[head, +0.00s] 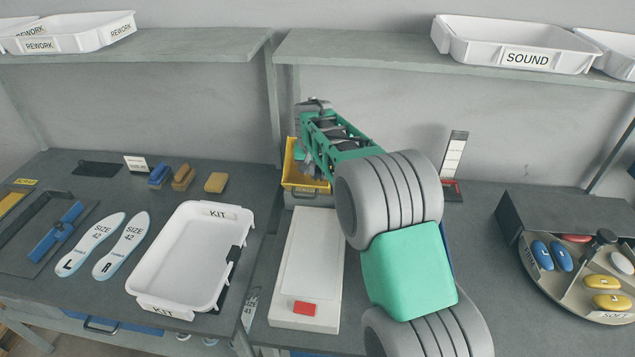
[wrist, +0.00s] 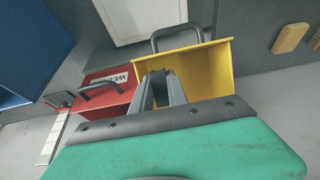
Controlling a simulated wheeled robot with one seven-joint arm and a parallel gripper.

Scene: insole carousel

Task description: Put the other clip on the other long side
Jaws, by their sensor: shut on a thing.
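The white kit tray (head: 188,262) sits on the left bench, its left long side bare. A black clip (head: 236,256) shows along its right long side. My gripper (wrist: 160,84) is at the yellow bin (wrist: 216,68), with its dark fingers in front of the bin's opening in the wrist view. The yellow bin also shows in the head view (head: 291,177), partly behind my arm. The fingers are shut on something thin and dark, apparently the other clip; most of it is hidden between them.
A red bin (wrist: 104,92) stands beside the yellow bin. A white board with a red block (head: 304,308) lies right of the tray. Two insoles (head: 121,245) lie left of it. A carousel (head: 575,262) stands at the right. Shelves (head: 140,45) hang above the benches.

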